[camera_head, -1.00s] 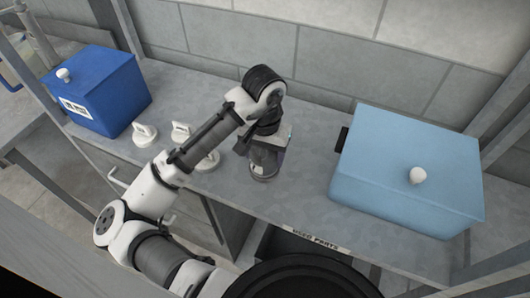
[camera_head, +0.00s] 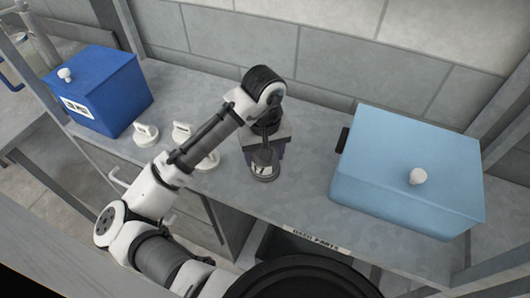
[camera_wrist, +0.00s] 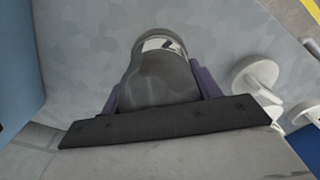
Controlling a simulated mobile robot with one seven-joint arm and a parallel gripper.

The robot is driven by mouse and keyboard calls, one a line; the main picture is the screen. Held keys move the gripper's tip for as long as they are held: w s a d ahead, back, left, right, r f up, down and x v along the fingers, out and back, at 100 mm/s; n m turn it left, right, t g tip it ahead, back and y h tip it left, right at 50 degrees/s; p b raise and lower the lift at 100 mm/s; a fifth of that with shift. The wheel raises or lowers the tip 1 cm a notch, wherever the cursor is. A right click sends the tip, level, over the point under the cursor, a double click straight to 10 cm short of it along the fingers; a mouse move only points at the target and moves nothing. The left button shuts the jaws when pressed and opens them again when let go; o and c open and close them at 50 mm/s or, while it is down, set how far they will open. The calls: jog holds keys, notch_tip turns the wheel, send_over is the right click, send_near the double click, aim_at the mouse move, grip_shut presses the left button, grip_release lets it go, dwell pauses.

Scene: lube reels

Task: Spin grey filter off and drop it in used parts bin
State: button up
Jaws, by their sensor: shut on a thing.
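The grey filter (camera_head: 264,165) is a dark grey cylinder with a pale label, standing at the middle of the bench in the head view. My gripper (camera_head: 264,150) reaches down onto it from above. In the wrist view the grey filter (camera_wrist: 162,75) fills the space between the two purplish fingers of my gripper (camera_wrist: 160,92), which are shut on it. Whether its base is still attached to a mount cannot be told. The used parts bin (camera_head: 300,243) is a dark opening under the front edge of the bench, below a "USED PARTS" label (camera_head: 316,238).
A light blue lidded box (camera_head: 400,165) stands on the right of the bench and a dark blue box (camera_head: 105,85) on the left. White round-based pieces (camera_head: 146,133) stand near the dark blue box. A block wall closes the back. Bench between filter and light blue box is clear.

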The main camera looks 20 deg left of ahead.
jog(key=shift+s+d+f, duration=0.1)
jog(key=shift+s+f, duration=0.05)
jog(key=shift+f, duration=0.25)
jog(key=n, duration=0.5)
jog(key=o, duration=1.2)
jog(key=shift+s, duration=0.1)
jog(key=shift+c, duration=0.2)
jog(key=c, duration=0.3)
jog(key=shift+o, duration=0.3)
